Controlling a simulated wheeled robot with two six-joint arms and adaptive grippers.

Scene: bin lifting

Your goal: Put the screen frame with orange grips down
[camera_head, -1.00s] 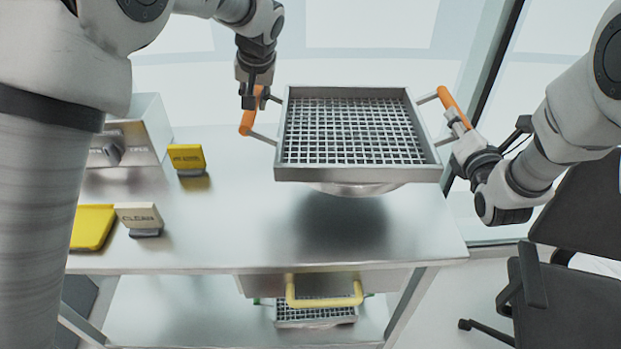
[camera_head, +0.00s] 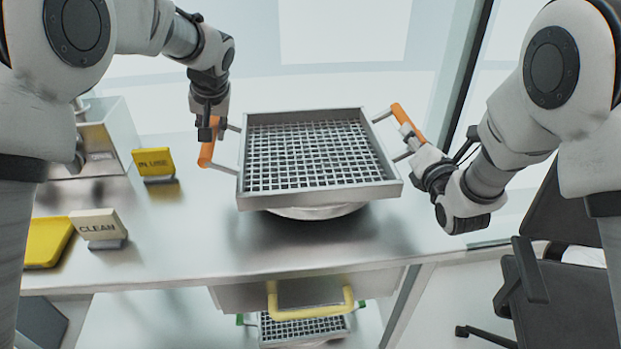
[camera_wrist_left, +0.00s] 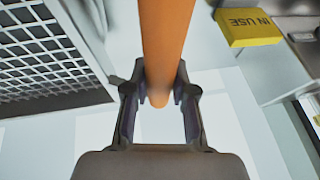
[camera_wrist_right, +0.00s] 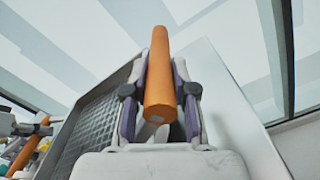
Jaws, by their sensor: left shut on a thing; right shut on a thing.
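The screen frame (camera_head: 312,197) is a square metal tray with a wire grid and an orange grip on each side. In the head view it is over the middle of the steel table, with a round metal bowl-like part under it. A shadow lies close beneath; I cannot tell whether it touches the table. My left gripper (camera_head: 208,124) is shut on the left orange grip (camera_wrist_left: 165,40). My right gripper (camera_head: 420,165) is shut on the right orange grip (camera_wrist_right: 159,75). The frame looks near level.
The steel table (camera_head: 190,240) has clear room around the frame. At left are a yellow IN USE sign (camera_head: 153,162), a CLEAN sign (camera_head: 98,226), a yellow pad (camera_head: 46,242) and a metal box (camera_head: 112,140).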

